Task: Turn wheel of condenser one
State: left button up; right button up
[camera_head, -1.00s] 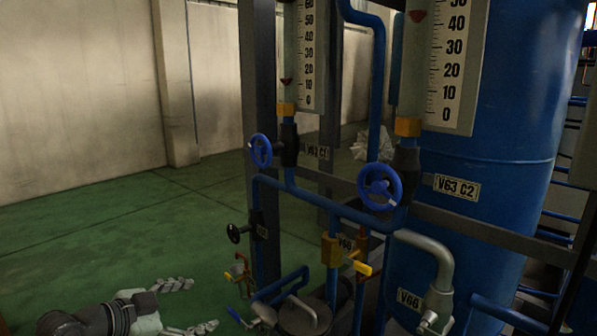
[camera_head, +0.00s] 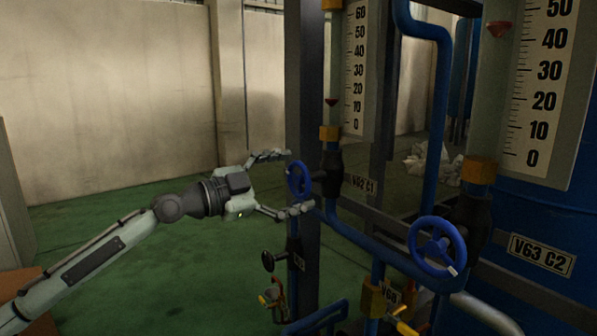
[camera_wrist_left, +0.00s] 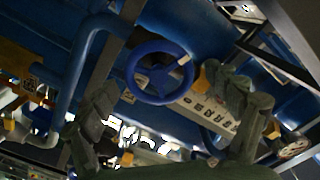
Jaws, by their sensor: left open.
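The blue wheel of condenser one (camera_head: 299,181) stands on a dark valve on the left pipe, by a plate ending in C1 (camera_head: 361,185). My left gripper (camera_head: 291,181) comes in from the left, open, with one finger above and one below the wheel's near side. In the left wrist view a blue wheel (camera_wrist_left: 159,72) with a pale mark on its rim lies ahead between the spread fingers of my left gripper (camera_wrist_left: 160,88). Contact with the wheel cannot be told. My right gripper is not in view.
A second blue wheel (camera_head: 437,246) stands at the right, by the V63 C2 plate (camera_head: 541,254). Green floor (camera_head: 180,245) is open at the left.

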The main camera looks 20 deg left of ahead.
pick_arm(q)
jog(key=shift+w+d, duration=0.35)
jog(key=shift+w, duration=0.05)
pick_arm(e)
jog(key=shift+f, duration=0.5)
pick_arm(q)
jog(key=shift+c, duration=0.3)
jog(key=c, duration=1.1)
